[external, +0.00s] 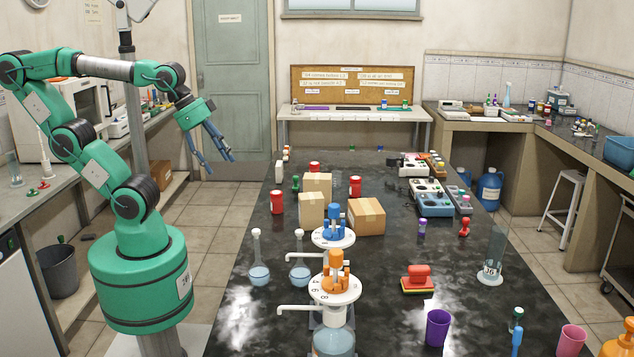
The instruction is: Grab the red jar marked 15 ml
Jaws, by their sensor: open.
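Several red jars stand on the dark bench; three show clearly in the external view. One red jar (277,201) is nearest the bench's left edge. My gripper (214,160) is open and empty, pointing down, left of the bench and apart from every jar.
Cardboard boxes (366,216) stand among the jars. Two flasks (259,272) and white round stands with coloured parts (335,289) are nearer the front. Small instruments (433,204) line the right edge. The bench surface right of the boxes has some free room.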

